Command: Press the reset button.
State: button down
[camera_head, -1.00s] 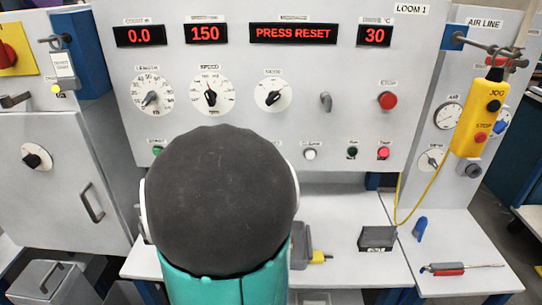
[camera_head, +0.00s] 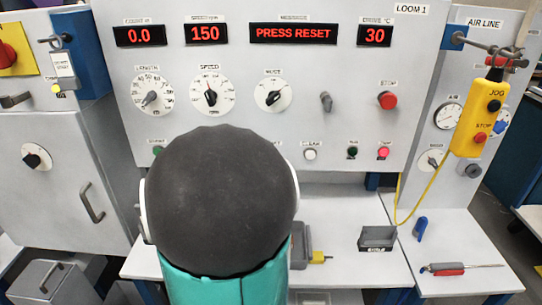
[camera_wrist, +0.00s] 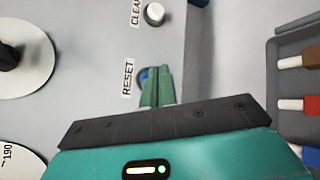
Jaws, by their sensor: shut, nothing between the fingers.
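The RESET label (camera_wrist: 128,77) is on the grey panel in the wrist view. Beside it a round button with a blue part (camera_wrist: 144,74) shows partly, the rest hidden behind my fingers. My gripper (camera_wrist: 157,74) is shut and empty, its green fingertips over the button's edge. I cannot tell whether they touch it. In the head view my dark, rounded arm part and teal link cover this part of the panel, so the reset button and my gripper are hidden there. The red display (camera_head: 293,33) reads PRESS RESET.
A white CLEAR button (camera_wrist: 155,14) is near the fingers; it also shows in the head view (camera_head: 310,154). Dials, a red stop button (camera_head: 387,100) and small buttons surround the spot. A tray with coloured items (camera_wrist: 275,95) is at right in the wrist view. A yellow jog pendant (camera_head: 479,118) hangs right.

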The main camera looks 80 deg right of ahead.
jog(key=shift+w+d, duration=0.1)
jog(key=shift+d, duration=0.05)
jog(key=shift+d, duration=0.3)
jog(key=shift+w+d, duration=0.1)
jog(key=shift+d, duration=0.3)
dwell(0.7)
jog(key=shift+a, duration=0.1)
jog(key=shift+s+a, duration=0.2)
jog(key=shift+a, duration=0.55)
jog(key=shift+a, duration=0.1)
jog(key=shift+s+a, duration=0.2)
jog(key=shift+a, duration=0.6)
jog(key=shift+s+a, duration=0.15)
jog(key=shift+a, duration=0.6)
jog(key=shift+s+a, duration=0.2)
jog(key=shift+a, duration=0.6)
